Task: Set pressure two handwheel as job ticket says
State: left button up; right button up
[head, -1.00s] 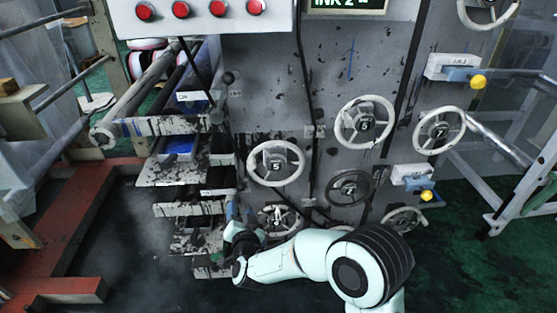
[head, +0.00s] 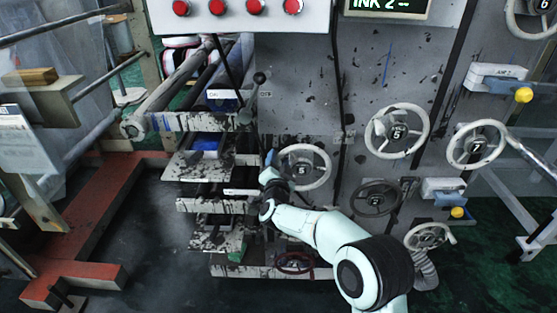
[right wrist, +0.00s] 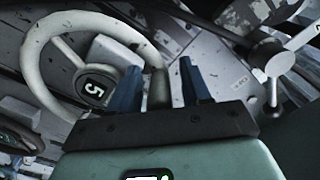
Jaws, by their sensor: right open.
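In the right wrist view, the wheel (right wrist: 94,85) fills the upper left. My open right gripper (right wrist: 162,78) has its two blue fingers at the wheel's edge; part of the rim seems to lie between them, not gripped. Which wheel is pressure two cannot be read. A white sheet (head: 14,135) at the far left may be the job ticket; its text is too small. My left gripper is out of view.
Other handwheels (head: 397,131), (head: 477,145), (head: 375,199) and (head: 430,237) sit to the right. A lever with ball ends (right wrist: 272,55) is close to the right finger. Ink-stained trays (head: 200,205) stand left of my arm. A display (head: 387,8) reads INK 2.

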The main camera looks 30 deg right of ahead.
jog(key=shift+w+d, duration=0.3)
jog(key=shift+w, duration=0.2)
grip_shut()
jog(key=shift+a, duration=0.1)
